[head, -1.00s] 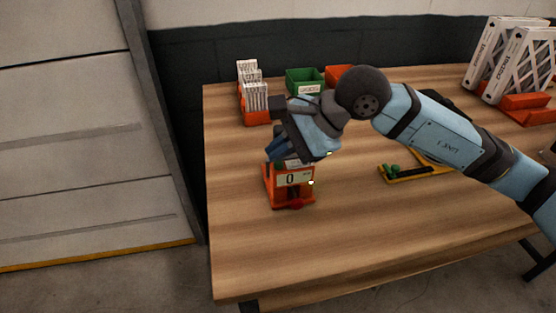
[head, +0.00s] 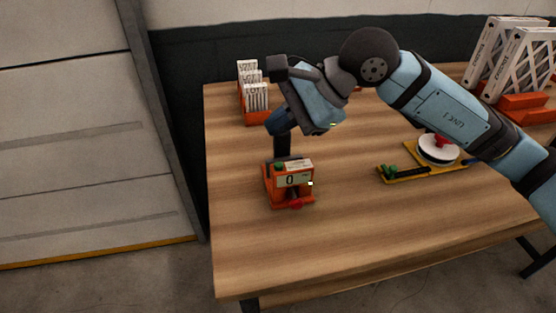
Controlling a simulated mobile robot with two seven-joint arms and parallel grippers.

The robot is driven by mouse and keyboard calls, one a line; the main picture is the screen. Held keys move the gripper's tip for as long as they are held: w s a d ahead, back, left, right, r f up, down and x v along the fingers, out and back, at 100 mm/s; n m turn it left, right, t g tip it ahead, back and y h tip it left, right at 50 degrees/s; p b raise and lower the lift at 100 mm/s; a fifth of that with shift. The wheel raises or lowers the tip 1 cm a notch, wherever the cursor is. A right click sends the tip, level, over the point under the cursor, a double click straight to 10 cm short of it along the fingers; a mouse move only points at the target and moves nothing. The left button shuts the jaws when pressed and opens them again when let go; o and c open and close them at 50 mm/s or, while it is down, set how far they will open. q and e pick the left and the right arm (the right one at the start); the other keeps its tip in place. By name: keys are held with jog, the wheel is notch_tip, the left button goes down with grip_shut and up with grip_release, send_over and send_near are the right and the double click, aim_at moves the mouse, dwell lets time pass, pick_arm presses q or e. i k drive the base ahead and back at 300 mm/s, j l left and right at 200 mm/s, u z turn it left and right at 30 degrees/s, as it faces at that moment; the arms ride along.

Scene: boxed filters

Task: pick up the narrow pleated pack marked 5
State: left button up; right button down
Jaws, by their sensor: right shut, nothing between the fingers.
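Several narrow white packs (head: 252,90) stand in a row in an orange rack (head: 257,118) at the back left of the table. Their dark print is too small to read, so I cannot tell which is marked 5. My right gripper (head: 283,152) points down, shut and empty, above or just behind a small orange device (head: 293,190) with a display showing 0. It is in front of the rack and to its right, apart from it. My left gripper is not in view.
Larger white filters (head: 530,65) stand in orange holders (head: 522,107) at the back right. A yellow fixture (head: 405,175) carries a round white disc (head: 438,149) with a red knob. The front of the wooden table (head: 370,235) is clear.

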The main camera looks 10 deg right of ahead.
aim_at(255, 95)
jog(key=k, duration=1)
